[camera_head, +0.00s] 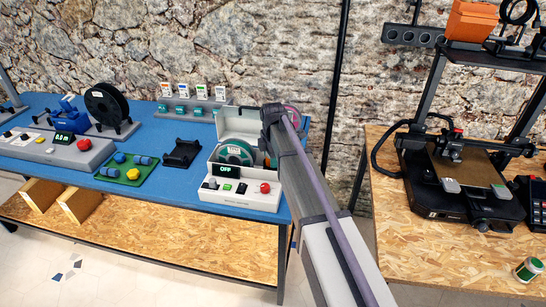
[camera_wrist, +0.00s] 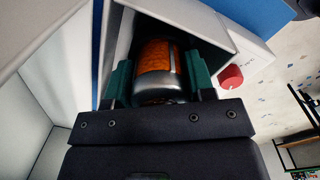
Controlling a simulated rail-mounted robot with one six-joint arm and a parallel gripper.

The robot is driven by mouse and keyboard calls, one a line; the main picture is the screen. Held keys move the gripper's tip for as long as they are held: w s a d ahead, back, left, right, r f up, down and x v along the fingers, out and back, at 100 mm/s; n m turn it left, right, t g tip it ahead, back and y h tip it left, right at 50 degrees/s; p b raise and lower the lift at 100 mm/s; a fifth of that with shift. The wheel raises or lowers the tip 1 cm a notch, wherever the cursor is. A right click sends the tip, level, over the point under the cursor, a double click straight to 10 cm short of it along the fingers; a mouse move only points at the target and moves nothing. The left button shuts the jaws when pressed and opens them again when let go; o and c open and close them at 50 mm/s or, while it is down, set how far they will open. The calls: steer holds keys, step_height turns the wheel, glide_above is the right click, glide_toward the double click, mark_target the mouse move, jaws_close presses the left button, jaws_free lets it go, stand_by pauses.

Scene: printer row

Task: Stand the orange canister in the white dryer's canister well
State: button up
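The white dryer (camera_head: 240,200) stands at the right end of the blue bench, lid up, with a green spool inside and a display reading OFF. In the wrist view, the orange canister (camera_wrist: 158,58), with a grey band at its near end, sits within the walls of a box-like well (camera_wrist: 215,32) in the dryer. My gripper (camera_wrist: 160,75) has its two green fingers on either side of the canister and looks shut on it. The canister's far end and the well's floor are hidden. In the head view my arm covers the canister and the well.
The dryer's red knob (camera_head: 265,187) is beside the well, close to my right finger in the wrist view (camera_wrist: 231,77). A black cradle (camera_head: 183,153) and a green tray (camera_head: 127,170) lie left of the dryer. A printer (camera_head: 462,180) stands on the right table.

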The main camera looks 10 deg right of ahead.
steer(key=shift+o, duration=0.7)
step_height(320, 180, up, 13)
steer(key=p, duration=1.4)
steer(key=shift+f, duration=0.2)
steer(key=shift+s+f, duration=0.2)
steer(key=shift+s, duration=0.05)
steer(key=s+m, duration=2)
steer(key=s, duration=0.7)
